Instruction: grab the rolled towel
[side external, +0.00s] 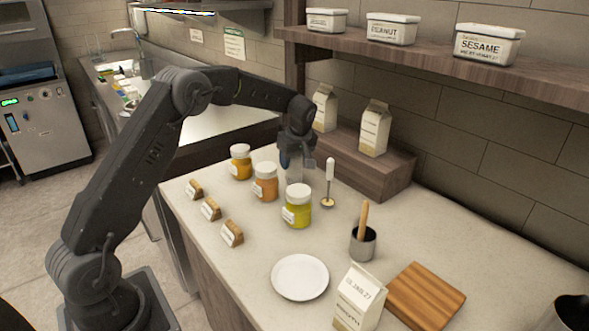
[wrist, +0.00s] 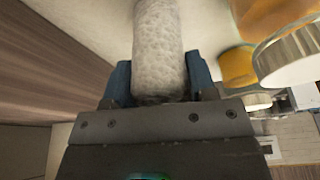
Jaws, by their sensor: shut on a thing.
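The rolled towel (wrist: 158,38) is white with a bumpy weave and fills the upper middle of the wrist view. My gripper (wrist: 159,82) is shut on it, with one blue finger on each side of its near end. In the side external view my gripper (side external: 297,163) points down over the back of the counter, behind the jars. The towel shows there only as a small pale shape, and I cannot tell whether it touches the counter.
Three lidded sauce jars, the nearest yellow-green (side external: 297,212), stand in front of my gripper. A white-handled ladle (side external: 329,180) stands close to its right. A wooden step with cartons (side external: 374,130) is behind. A white plate (side external: 300,277) lies nearer the front.

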